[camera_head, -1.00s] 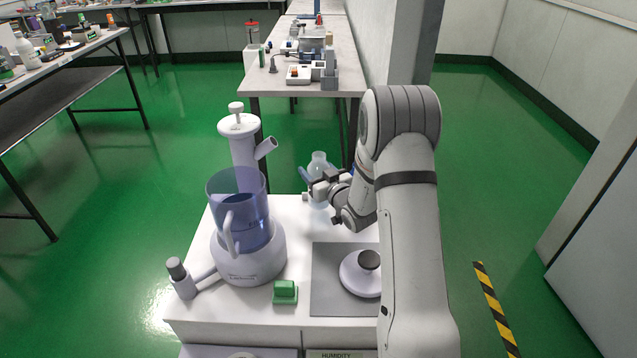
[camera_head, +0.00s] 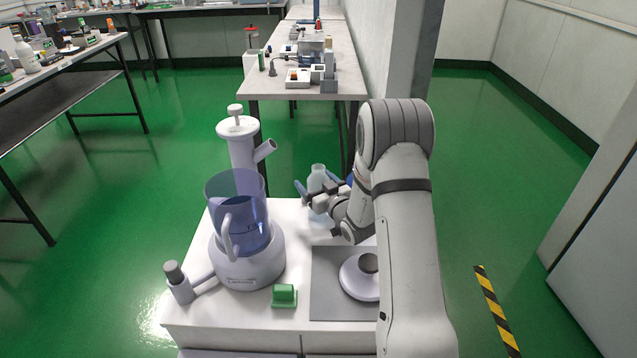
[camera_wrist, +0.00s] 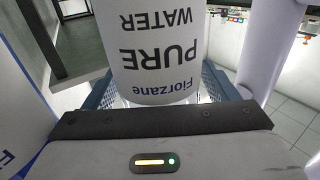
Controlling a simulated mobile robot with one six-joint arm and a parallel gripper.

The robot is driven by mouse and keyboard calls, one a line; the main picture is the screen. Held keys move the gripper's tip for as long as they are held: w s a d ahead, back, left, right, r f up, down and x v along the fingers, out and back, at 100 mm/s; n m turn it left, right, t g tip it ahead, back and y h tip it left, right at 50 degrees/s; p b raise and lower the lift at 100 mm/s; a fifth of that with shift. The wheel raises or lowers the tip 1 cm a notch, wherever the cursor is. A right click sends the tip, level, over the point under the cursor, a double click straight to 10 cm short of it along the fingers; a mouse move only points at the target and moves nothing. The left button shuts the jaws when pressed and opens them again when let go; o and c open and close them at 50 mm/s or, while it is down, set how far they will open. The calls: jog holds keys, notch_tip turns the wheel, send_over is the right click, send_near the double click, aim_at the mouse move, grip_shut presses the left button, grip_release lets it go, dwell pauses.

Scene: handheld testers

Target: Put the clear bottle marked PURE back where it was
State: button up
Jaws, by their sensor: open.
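The clear bottle marked PURE (camera_head: 318,178) is upright at the back of the white cabinet top (camera_head: 300,232). Its base is partly hidden by my gripper, so contact with the top is hard to confirm. In the wrist view the bottle (camera_wrist: 163,45) fills the upper middle, with its "Fiorzane PURE WATER" label upside down. My gripper (camera_head: 324,186) is open around the bottle, with a blue finger on each side. The fingers also show in the wrist view, on both sides of the bottle.
A blender-like device with a blue jug (camera_head: 237,213) stands left of the bottle. A green block (camera_head: 284,295) and a grey plate (camera_head: 325,285) with a white round device (camera_head: 357,285) are nearer. A laboratory bench (camera_head: 300,85) stands behind.

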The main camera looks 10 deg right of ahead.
jog(key=shift+r+p, duration=0.25)
jog(key=shift+p, duration=0.05)
jog(key=p+v, duration=0.1)
jog(key=v, duration=0.6)
jog(key=shift+s, duration=0.2)
jog(key=shift+d, duration=0.1)
